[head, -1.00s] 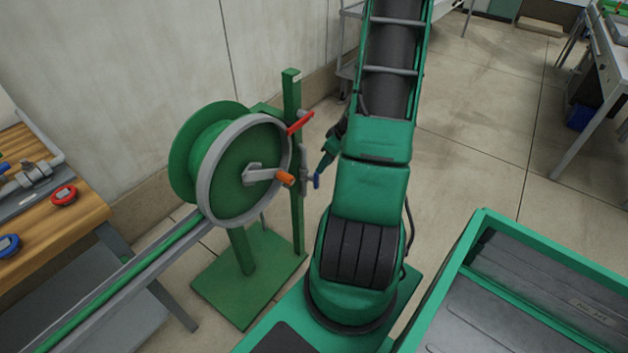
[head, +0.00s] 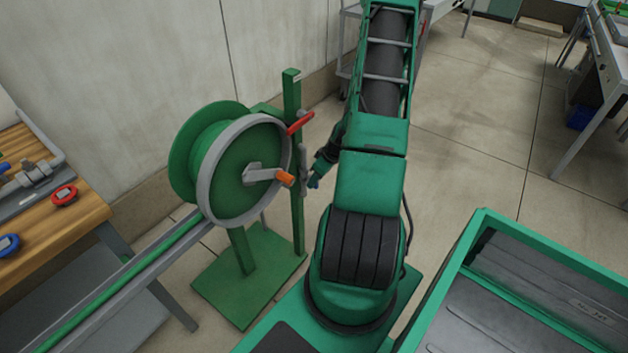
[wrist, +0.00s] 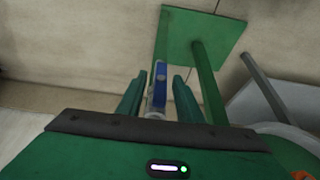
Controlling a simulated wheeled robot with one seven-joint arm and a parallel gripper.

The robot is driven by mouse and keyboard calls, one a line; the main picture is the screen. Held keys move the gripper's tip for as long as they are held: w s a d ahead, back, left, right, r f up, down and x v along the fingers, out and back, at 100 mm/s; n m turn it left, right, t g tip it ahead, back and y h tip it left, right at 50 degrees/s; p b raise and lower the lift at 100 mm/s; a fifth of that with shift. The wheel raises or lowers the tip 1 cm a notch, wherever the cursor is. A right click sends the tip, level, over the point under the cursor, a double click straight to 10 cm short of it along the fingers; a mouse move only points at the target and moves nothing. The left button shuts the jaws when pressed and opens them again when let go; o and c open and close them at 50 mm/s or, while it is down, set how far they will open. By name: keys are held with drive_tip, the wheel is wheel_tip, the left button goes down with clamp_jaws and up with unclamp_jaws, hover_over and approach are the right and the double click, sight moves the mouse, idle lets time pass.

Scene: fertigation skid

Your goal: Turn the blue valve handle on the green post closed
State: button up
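The green post (head: 297,215) stands upright beside the hose reel. The blue valve handle (head: 313,183) is low on the post's right side, partly covered by my gripper (head: 319,176) in the head view. In the wrist view the blue handle (wrist: 161,84) lies between the two green fingers of my gripper (wrist: 158,95), pointing away from me. The fingers are apart, with a narrow gap showing on each side of the handle.
A red valve handle (head: 301,123) sits higher on the same post. The hose reel (head: 232,170) with its orange crank knob (head: 285,179) is close on the left. A workbench (head: 75,215) is farther left.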

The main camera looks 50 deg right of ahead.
drive_tip(key=shift+f, duration=0.1)
drive_tip(key=shift+c, duration=0.4)
clamp_jaws()
drive_tip(key=shift+a, duration=0.15)
